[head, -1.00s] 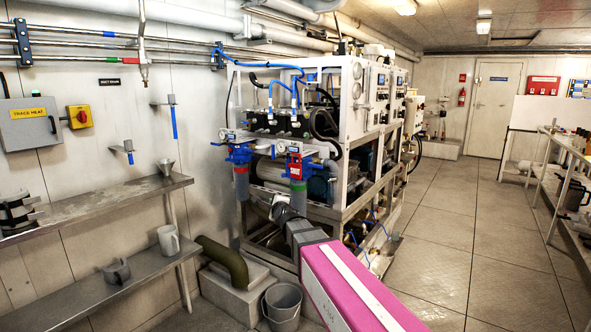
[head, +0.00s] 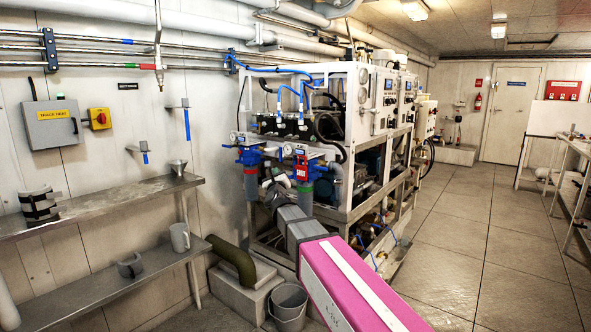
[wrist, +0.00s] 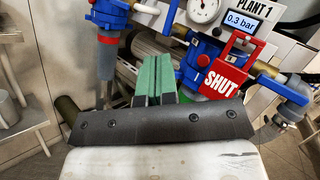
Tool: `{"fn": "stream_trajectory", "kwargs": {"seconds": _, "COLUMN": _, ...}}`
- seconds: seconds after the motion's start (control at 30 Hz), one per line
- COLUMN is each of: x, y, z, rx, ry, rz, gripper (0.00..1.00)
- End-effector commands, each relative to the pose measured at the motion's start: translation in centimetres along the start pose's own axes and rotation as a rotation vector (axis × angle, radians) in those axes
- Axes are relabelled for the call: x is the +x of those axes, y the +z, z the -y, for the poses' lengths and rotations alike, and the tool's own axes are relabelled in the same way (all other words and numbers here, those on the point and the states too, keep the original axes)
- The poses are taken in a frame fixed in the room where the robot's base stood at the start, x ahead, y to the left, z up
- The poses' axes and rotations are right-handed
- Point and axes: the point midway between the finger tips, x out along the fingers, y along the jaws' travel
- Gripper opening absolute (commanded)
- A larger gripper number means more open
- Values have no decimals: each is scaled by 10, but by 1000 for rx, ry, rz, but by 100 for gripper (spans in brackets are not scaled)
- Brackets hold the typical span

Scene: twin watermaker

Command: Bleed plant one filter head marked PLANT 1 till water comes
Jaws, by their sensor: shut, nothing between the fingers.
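The PLANT 1 filter head is blue and shows in the wrist view (wrist: 207,60), with a PLANT 1 label (wrist: 256,9) above it. A dial gauge (wrist: 204,9) and a small display reading 0.3 bar (wrist: 241,21) sit at its top. A red tag (wrist: 226,76) marked SHUT hangs on its front. In the head view the red tag (head: 301,172) shows on the right-hand filter. My gripper (wrist: 153,72) has green fingers pressed together, empty, pointing between the two filters, left of the PLANT 1 head. No water is visible.
A second blue filter head (wrist: 110,18) with a grey bowl stands left of my fingers. A grey bucket (head: 288,303) stands on the floor below. Steel shelves (head: 100,205) with a jug (head: 180,237) are at left. The floor at right is clear.

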Motion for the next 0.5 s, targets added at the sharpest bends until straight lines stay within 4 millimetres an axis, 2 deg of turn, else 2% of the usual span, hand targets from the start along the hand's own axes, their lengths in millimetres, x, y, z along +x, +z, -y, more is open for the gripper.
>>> {"fn": "stream_trajectory", "kwargs": {"seconds": 0.5, "x": 43, "y": -31, "z": 30, "rx": -2, "ry": 0, "rz": -2, "gripper": 0}}
